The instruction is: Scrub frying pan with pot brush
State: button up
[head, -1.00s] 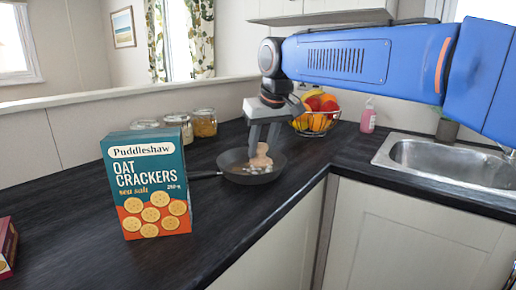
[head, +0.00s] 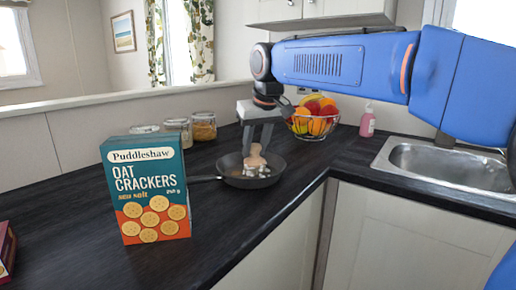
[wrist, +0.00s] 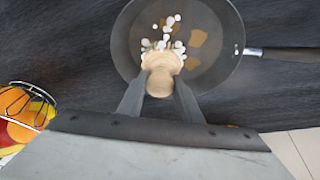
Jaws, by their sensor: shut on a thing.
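The dark frying pan (head: 274,177) sits on the black worktop, its handle (head: 203,178) pointing left behind the cracker box. In the wrist view the pan (wrist: 226,62) holds white foam blobs (wrist: 171,22) and brown stains (wrist: 198,38). My gripper (head: 257,145) points down over the pan and is shut on the wooden pot brush (head: 256,156). In the wrist view the brush's round tan head (wrist: 161,70) is between my fingers, over the pan's near part. Its bristles lie among the foam; their exact contact with the pan is hard to see.
An oat crackers box (head: 147,190) stands in front of the pan handle. Glass jars (head: 203,127) stand behind. A fruit basket (head: 314,122), a pink soap bottle (head: 367,122) and the sink (head: 440,165) are to the right. The worktop's front edge is close to the pan.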

jog(key=shift+w+a, duration=0.2)
jog(key=shift+a, duration=0.7)
jog(key=shift+s+a, duration=1)
jog(key=shift+s+d+f, duration=0.1)
jog(key=shift+s+d, duration=0.1)
jog(key=shift+s, duration=0.5)
jog(key=shift+s+d, duration=0.15)
jog(key=shift+s, duration=0.5)
jog(key=shift+d, duration=0.15)
jog(key=shift+s+d, duration=0.2)
jog(key=shift+d, duration=0.45)
jog(key=shift+s+d, duration=0.15)
jog(key=shift+d, duration=0.45)
